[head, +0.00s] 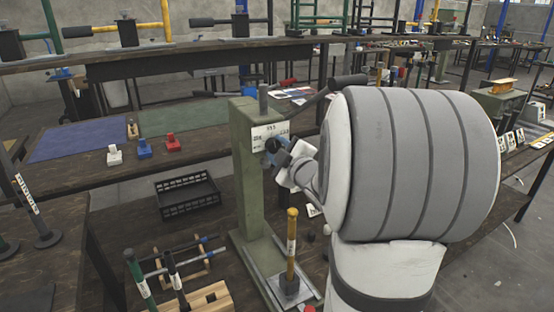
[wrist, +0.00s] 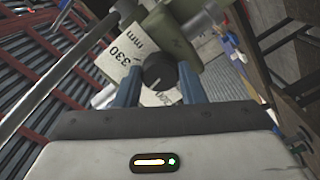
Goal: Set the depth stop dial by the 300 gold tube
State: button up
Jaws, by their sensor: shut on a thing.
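The depth stop dial (wrist: 158,70) is a dark round knob with a pale mark, on a grey-green press (head: 248,185). My gripper (wrist: 157,80) is shut on the dial, one blue finger on each side of it. It also shows in the head view (head: 276,150) at the front of the press head. Beside the dial, a white label (wrist: 132,64) reads "330 mm" sideways in the wrist view. The gold tube (head: 291,240) stands upright on a small plate in front of the press, with a white label too small to read.
The press lever (head: 348,80) sticks out to the right above my arm. A black crate (head: 187,194) sits on the bench left of the press. A wooden rack (head: 208,300) and a green tube (head: 138,275) are at the lower left. Stamps stand on the shelf behind.

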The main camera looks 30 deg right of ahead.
jog(key=n+b, duration=0.2)
jog(key=b, duration=0.1)
jog(key=n+b, duration=0.2)
jog(key=b, duration=0.2)
jog(key=shift+f, duration=0.35)
jog(key=n+b, duration=0.3)
jog(key=shift+r+n+b, duration=0.15)
jog(key=shift+n+b, duration=0.15)
jog(key=shift+b, duration=0.1)
jog(key=shift+r+n+b, duration=0.15)
jog(key=shift+n+b, duration=0.75)
jog(key=shift+n, duration=0.1)
jog(key=o, duration=1)
jog(key=shift+r, duration=0.1)
jog(key=s+p, duration=0.1)
jog(key=s, duration=0.7)
jog(key=shift+d, duration=0.15)
